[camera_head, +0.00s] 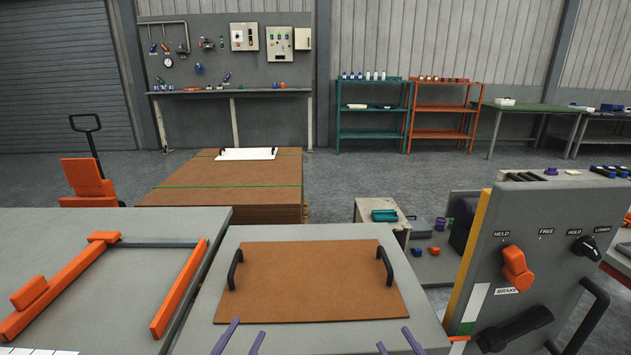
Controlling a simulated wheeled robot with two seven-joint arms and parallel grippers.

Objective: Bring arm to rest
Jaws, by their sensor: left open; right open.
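Two pairs of purple fingertips show at the bottom edge. My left gripper (241,338) is open and empty at the near left edge of a brown board. My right gripper (398,344) is open and empty at the board's near right edge. The brown board (315,283) lies flat on a grey table (206,325). It has a black handle on its left side (235,269) and another on its right side (385,267). Both grippers are apart from these handles. The arms behind the fingertips are out of frame.
A control panel (545,240) with an orange knob (517,268) and a black knob (585,248) stands close on the right. On the left, a grey table (110,300) bears orange rails (62,289). A stack of brown boards (230,180) lies beyond, with a pallet jack beside it.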

